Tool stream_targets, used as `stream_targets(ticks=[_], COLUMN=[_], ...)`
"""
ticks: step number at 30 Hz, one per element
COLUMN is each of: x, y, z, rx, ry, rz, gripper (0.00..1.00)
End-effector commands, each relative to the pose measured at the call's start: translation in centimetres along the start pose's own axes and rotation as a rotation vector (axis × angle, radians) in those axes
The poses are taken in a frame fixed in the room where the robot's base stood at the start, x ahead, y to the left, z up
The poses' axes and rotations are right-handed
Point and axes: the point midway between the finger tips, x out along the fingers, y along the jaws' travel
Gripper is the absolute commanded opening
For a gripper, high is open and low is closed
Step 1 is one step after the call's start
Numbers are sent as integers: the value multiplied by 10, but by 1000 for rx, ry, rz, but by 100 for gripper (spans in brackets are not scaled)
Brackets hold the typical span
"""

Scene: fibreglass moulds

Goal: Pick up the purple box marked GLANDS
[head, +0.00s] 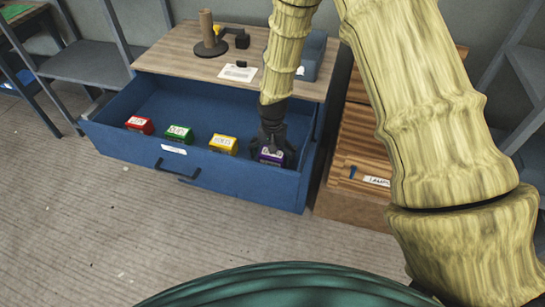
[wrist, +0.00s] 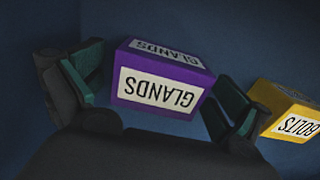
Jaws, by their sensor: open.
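The purple box marked GLANDS (wrist: 163,85) sits on the floor of the open blue drawer. In the head view the purple box (head: 271,156) is at the drawer's right end, partly hidden by my gripper (head: 273,145). My gripper reaches down into the drawer from above. In the wrist view my gripper (wrist: 158,95) is open, with one finger on each side of the purple box. The right finger is very close to the box; I cannot tell whether it touches. A gap shows at the left finger.
A yellow box marked BOLTS (wrist: 290,112) is just beyond my right finger in the wrist view. A green box (head: 179,134) and a red box (head: 139,125) stand farther left in the blue drawer (head: 230,182). The wooden top (head: 180,62) overhangs behind; a wooden drawer unit (head: 350,170) stands right.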

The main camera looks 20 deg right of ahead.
Motion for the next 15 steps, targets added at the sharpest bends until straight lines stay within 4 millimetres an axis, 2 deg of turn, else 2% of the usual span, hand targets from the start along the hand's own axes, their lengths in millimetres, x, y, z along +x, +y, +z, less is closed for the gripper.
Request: stream_targets(ticks=[8,15], x=[1,1], y=[0,0], z=[0,0], rx=[0,1], ry=[1,1], rz=[-1,-1], gripper=[98,54])
